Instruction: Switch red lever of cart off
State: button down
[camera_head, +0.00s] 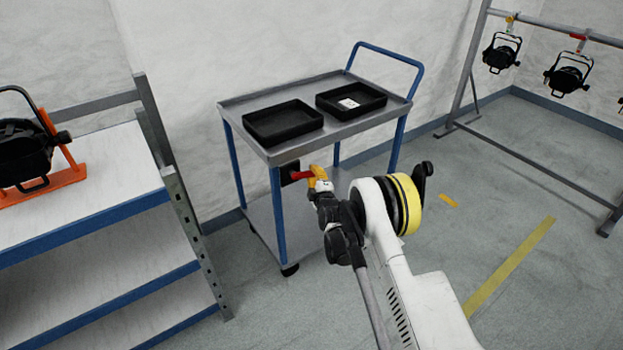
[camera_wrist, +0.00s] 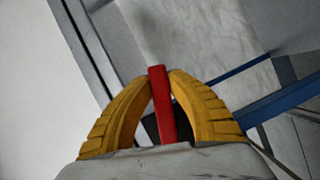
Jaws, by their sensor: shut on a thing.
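The cart (camera_head: 285,152) has a grey top, blue legs and a blue push handle. Its red lever (camera_head: 299,175) sticks out from a dark box (camera_head: 287,172) below the top, near the front left leg. My gripper (camera_head: 315,174) is at the lever, with its yellow fingers at the lever's right end. In the wrist view the red lever (camera_wrist: 162,105) stands between the two yellow fingertips of my gripper (camera_wrist: 162,76), which are shut on it. The dark box is mostly hidden behind the fingers there.
Two black trays (camera_head: 283,122) (camera_head: 350,100) lie on the cart top, the right one with a small white item. A shelf (camera_head: 90,215) with a black lamp (camera_head: 22,150) stands at left. Lamps (camera_head: 568,75) hang from a rack at right.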

jog(key=shift+w+d+r+n+t, duration=0.15)
jog(key=shift+r+n+t, duration=0.45)
jog(key=shift+r+n, duration=0.75)
jog(key=shift+f, duration=0.15)
jog(key=c, duration=1.3)
grip_release()
jog(key=shift+o, duration=0.2)
jog(key=s+d, duration=0.1)
jog(key=s, duration=0.6)
jog(key=shift+s+d, duration=0.2)
